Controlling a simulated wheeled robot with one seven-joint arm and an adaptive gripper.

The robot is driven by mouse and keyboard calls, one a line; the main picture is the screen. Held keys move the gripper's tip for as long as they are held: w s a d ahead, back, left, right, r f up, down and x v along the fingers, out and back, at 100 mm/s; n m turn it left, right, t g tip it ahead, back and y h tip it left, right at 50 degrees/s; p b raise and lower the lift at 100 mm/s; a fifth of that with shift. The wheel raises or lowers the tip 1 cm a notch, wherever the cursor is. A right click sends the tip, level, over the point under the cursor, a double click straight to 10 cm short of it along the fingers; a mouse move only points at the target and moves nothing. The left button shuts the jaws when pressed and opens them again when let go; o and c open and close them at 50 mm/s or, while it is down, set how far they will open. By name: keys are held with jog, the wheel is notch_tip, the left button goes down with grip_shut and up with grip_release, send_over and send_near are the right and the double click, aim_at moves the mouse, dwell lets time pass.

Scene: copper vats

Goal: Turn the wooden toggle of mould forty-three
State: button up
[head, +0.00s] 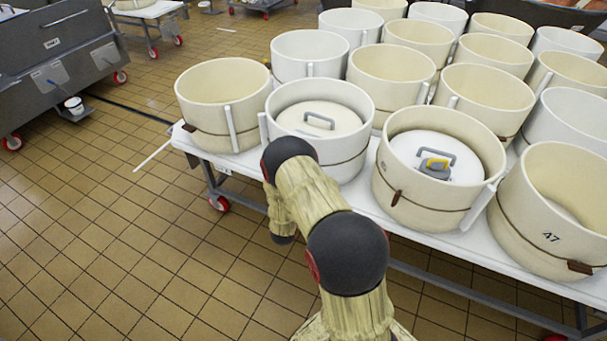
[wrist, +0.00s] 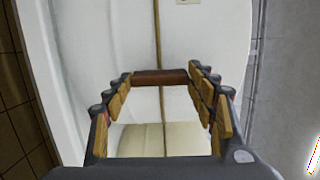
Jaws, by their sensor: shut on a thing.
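The wooden toggle (wrist: 160,79) is a short dark brown bar on a thin brown cord, seen in the wrist view against a white mould wall. My gripper (wrist: 161,75) has its fingertips at the two ends of the toggle and is shut on it. In the head view my arm reaches to the front of a white mould (head: 357,101) with a lid and a grey handle inside. My arm hides the gripper and that mould's toggle there. I cannot read a number on this mould; only a label edge shows in the wrist view.
Cream and white moulds crowd the white table (head: 395,222). Beside the lidded mould stand a cream mould (head: 219,90) and another lidded mould (head: 428,206) with a grey and yellow object on top. A mould marked 47 (head: 527,246) is at right. The tiled floor (head: 120,240) at left is clear.

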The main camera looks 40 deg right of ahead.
jog(key=shift+s+f, duration=0.1)
jog(key=o, duration=1.2)
jog(key=shift+c, duration=0.2)
jog(key=v, duration=1.2)
